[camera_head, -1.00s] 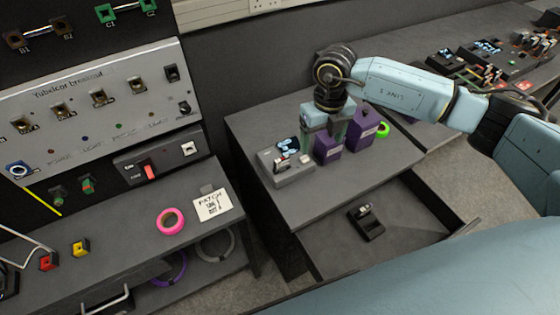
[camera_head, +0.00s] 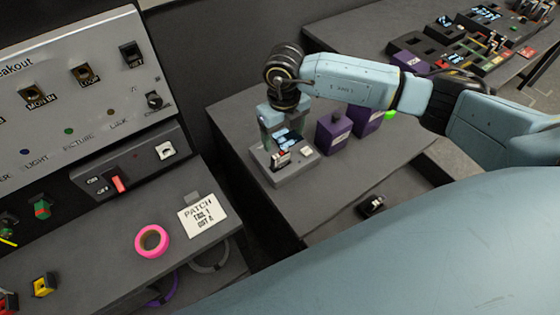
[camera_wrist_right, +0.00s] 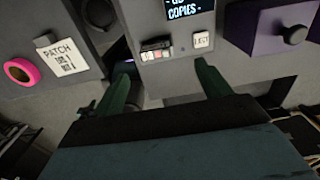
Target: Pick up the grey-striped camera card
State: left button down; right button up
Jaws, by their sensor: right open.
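A grey box (camera_head: 290,174) with a small lit screen (camera_head: 288,140) sits on the dark desk. A small pale card-like piece with a red part (camera_head: 281,160) is in the front part of the box; it also shows in the right wrist view (camera_wrist_right: 156,49), left of a white button marked like "EJECT" (camera_wrist_right: 201,40). Grey stripes on it are too small to tell. My right gripper (camera_head: 284,122) is over the box, pointing down. In the right wrist view its two fingers (camera_wrist_right: 166,84) are apart with nothing between them. My left gripper is out of view.
Two purple boxes (camera_head: 332,132) stand right of the grey box. An open drawer holds a small black item (camera_head: 371,206). On the left bench are a pink tape roll (camera_head: 152,241), a PATCH note (camera_head: 203,216) and a switch panel. The desk's front is clear.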

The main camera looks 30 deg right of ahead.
aim_at(281, 153)
notch_tip(281, 153, down, 4)
jog(key=shift+f, duration=0.25)
jog(key=f, duration=0.5)
jog(key=shift+w+a+f, duration=0.1)
jog(key=shift+a+f, duration=0.05)
jog(key=shift+a, duration=0.1)
jog(key=c, duration=1.1)
